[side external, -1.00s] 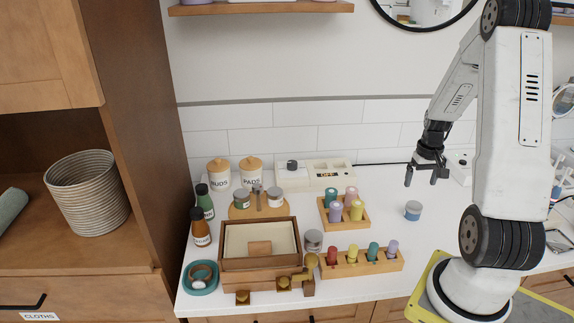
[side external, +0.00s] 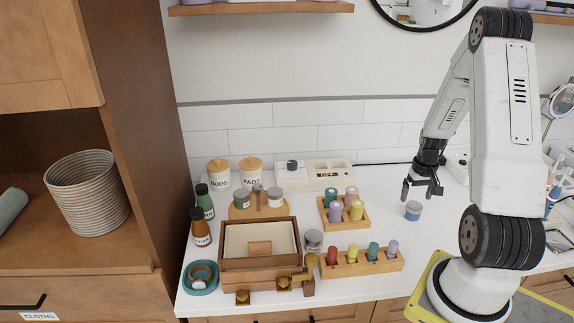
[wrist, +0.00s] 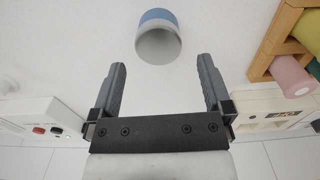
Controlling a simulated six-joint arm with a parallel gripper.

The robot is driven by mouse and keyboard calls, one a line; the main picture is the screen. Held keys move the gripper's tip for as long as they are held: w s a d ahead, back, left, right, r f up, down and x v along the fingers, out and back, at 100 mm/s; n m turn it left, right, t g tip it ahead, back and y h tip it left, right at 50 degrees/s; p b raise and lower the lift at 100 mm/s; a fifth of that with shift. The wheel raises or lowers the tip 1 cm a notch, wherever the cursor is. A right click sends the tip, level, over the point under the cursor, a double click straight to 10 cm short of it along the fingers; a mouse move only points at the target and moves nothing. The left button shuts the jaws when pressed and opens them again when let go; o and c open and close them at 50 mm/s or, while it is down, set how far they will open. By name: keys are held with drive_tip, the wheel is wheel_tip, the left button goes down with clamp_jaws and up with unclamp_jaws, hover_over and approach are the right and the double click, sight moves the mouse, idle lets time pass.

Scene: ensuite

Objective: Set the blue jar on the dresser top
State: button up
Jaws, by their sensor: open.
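The blue jar (side external: 413,210) is a small round pot with a blue side and a paler part. It stands alone on the white counter, right of the wooden peg holders; in the wrist view the jar (wrist: 158,35) shows just beyond the fingertips, roughly centred between them. My gripper (side external: 420,194) is open and empty, pointing down close above the jar; its spread fingers also show in the wrist view (wrist: 162,65).
A square peg tray (side external: 330,222) and a long peg rack (side external: 385,265) stand left of the jar. A wooden box (side external: 230,262), bottles and canisters fill the counter's left. A woven basket (side external: 87,192) stands on the cabinet ledge. The counter (side external: 385,225) around the jar is clear.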

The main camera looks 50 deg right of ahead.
sight(415, 205)
drive_tip(key=shift+f, duration=0.15)
drive_tip(key=shift+s+a+f, duration=0.1)
drive_tip(key=shift+s+f, duration=0.1)
drive_tip(key=shift+f, duration=2.25)
drive_tip(key=shift+c, duration=0.2)
clamp_jaws()
drive_tip(key=shift+r, duration=0.15)
drive_tip(key=shift+r, duration=4.85)
